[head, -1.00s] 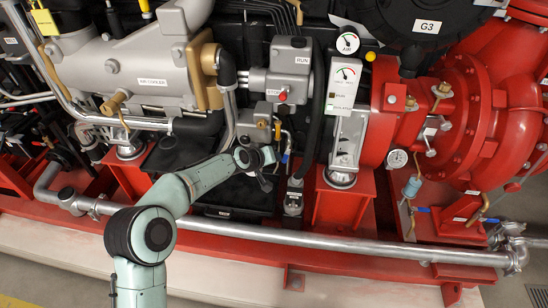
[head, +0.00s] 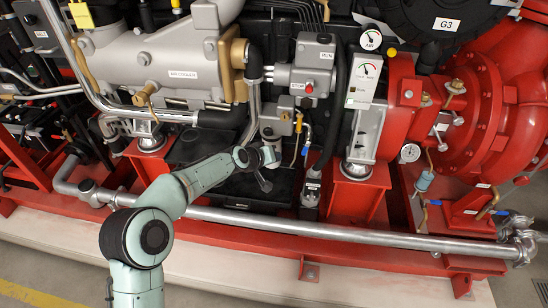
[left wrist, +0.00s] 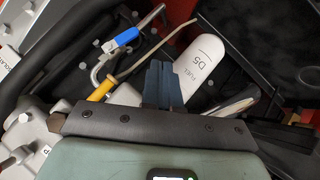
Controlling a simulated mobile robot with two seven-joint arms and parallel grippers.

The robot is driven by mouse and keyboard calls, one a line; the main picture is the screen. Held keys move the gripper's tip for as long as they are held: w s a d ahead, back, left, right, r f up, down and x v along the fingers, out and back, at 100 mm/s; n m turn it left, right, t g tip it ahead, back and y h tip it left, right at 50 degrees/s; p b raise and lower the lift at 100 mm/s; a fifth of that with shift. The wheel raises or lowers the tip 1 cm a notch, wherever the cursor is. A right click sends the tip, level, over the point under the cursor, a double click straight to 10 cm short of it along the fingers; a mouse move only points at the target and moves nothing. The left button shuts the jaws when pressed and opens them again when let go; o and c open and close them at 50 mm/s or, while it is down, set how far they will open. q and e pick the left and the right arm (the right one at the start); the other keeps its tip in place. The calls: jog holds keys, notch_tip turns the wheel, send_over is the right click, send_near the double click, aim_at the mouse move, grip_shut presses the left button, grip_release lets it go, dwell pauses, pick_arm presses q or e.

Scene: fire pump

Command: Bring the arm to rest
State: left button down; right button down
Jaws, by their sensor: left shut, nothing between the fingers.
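My left arm comes up from the lower left in the head view. My left gripper (head: 264,181) is in front of the pump's base, below the grey control box. In the left wrist view its dark fingers (left wrist: 162,84) are together, with nothing between them. My right gripper is not in view.
The grey control box (head: 303,75) with a red button is above the gripper. A silver pipe (head: 330,232) runs along the front of the red base. A large red pump housing (head: 470,115) stands at the right. The pale floor in front is clear.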

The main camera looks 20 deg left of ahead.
pick_arm(q)
jog(key=shift+s+a+r, duration=0.1)
jog(key=shift+s+a, duration=0.25)
jog(key=shift+s, duration=0.3)
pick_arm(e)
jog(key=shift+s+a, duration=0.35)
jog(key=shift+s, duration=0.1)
pick_arm(q)
jog(key=shift+w, duration=0.1)
